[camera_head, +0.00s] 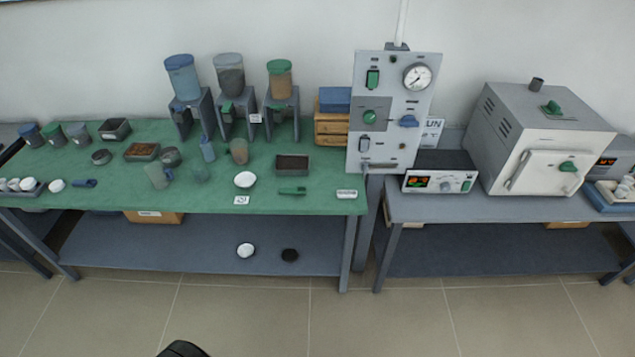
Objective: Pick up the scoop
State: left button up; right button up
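A small green flat tool (292,191), which may be the scoop, lies on the green table mat (320,180) near its front edge, right of a white dish. A small blue piece (85,183) lies on the mat at the far left and could also be a scoop; both are too small to tell. Neither gripper's fingertips show. A dark rounded part, probably mine, pokes in at the bottom edge, well away from the table.
The table holds three dispensers (230,85), cups, a white dish (245,180) and a dark tray (292,164). A control panel (395,110) stands right of it, then a furnace (540,145) on another table. The tiled floor (330,320) in front is clear.

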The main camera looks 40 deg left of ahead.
aim_at(298, 190)
jog(key=u, duration=0.25)
jog(key=i, duration=0.9)
jog(key=u, duration=0.45)
